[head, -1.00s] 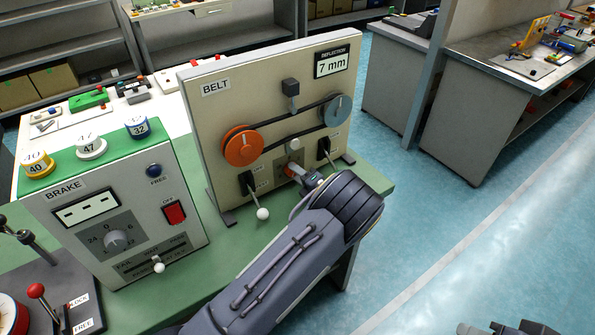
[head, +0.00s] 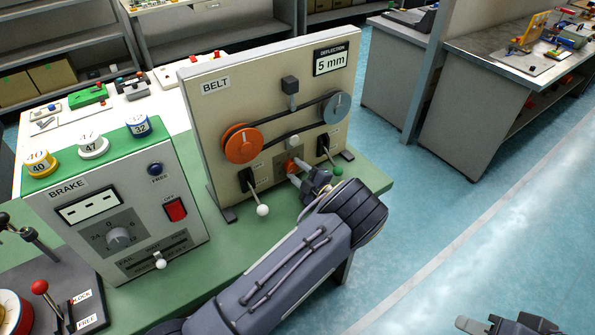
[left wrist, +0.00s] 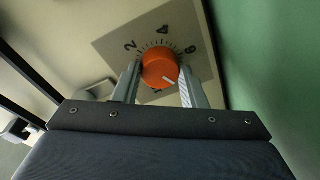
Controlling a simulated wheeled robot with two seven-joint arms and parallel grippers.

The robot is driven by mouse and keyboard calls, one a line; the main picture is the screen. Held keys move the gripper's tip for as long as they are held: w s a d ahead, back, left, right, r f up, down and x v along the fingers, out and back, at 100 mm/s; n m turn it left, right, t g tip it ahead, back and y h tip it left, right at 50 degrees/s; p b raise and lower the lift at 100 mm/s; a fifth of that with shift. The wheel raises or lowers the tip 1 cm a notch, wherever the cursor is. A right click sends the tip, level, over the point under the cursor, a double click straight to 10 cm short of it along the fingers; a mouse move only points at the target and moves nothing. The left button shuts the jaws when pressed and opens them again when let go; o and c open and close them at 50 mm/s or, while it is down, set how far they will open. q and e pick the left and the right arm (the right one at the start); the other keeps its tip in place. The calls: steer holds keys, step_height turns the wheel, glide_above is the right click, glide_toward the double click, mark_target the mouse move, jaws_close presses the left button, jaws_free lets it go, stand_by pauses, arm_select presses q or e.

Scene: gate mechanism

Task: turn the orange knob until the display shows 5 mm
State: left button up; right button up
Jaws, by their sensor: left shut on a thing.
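The belt panel (head: 205,130) stands upright on the green bench. Its deflection display (head: 333,63) reads 5 mm. The small orange knob (head: 291,166) is low on the panel, partly hidden by my left gripper (head: 299,178). In the left wrist view the orange knob (left wrist: 160,68) sits between the two fingers of my left gripper (left wrist: 160,80), which is shut on it. The knob's white pointer line faces the lower right, and a scale with 2, 4 and 6 surrounds it. My right gripper (head: 510,326) shows only in part at the bottom edge.
A white-tipped lever (head: 262,210) and a green-tipped lever (head: 337,172) flank the knob. An orange pulley (head: 243,143) and a grey pulley (head: 337,107) carry the belt above. The brake box (head: 110,215) stands to the left. Open floor lies right.

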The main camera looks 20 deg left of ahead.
arm_select(q)
steer(key=shift+f+m, duration=0.1)
steer(key=shift+m, duration=0.2)
steer(key=o, duration=1)
steer(key=shift+d, duration=0.1)
steer(key=b+v, duration=0.2)
steer(key=v, duration=0.5)
steer(key=shift+s+d, duration=0.25)
steer(key=shift+d, duration=0.05)
